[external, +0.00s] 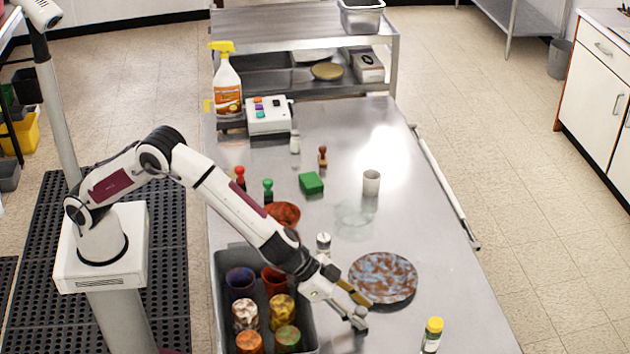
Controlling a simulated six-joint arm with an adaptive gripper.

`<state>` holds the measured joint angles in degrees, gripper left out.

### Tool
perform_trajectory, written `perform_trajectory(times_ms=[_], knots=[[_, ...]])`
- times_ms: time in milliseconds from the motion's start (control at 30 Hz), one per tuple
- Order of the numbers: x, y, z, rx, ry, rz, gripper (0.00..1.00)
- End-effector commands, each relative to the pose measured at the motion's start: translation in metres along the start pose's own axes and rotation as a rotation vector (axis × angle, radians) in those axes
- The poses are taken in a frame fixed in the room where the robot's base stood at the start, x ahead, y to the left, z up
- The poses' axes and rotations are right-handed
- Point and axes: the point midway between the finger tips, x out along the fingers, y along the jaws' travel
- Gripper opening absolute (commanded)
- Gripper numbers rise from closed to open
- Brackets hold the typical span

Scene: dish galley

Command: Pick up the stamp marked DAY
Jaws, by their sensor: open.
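Several small knob-handled pieces that look like stamps stand on the steel table: a red one (240,178), a green one (268,190), a brown one (322,157) and a white one (323,242). No lettering is readable at this size, so I cannot tell which is marked DAY. My gripper (358,309) is open, low over the near part of the table, just right of the grey bin and in front of the mottled plate. Nothing shows between its fingers. The white stamp is the closest to it, behind and to the left.
The grey bin (223,300) holds several coloured cups. A mottled plate (382,278), a yellow-capped bottle (432,335), a green block (311,183), a pale cup (371,182) and a faint clear dish (354,214) are on the table. The table's right side is mostly clear.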

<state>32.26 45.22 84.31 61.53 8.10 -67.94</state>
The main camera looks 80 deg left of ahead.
Motion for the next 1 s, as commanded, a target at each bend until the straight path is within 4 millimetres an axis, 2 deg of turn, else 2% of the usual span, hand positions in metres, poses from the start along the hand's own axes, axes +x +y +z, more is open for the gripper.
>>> perform_trajectory(times_ms=[200,667,800,833,1000], knots=[[0.0061,-0.0002,-0.0003,-0.001,0.001,0.0,0.41],[0.0058,-0.0001,-0.0001,-0.001,0.0,0.0,0.41],[0.0058,0.0,-0.0001,-0.001,0.0,0.0,0.05],[0.0058,0.0,-0.0001,-0.001,0.0,0.0,0.01],[0.0057,0.0,-0.0002,0.0,0.0,0.0,0.0]])
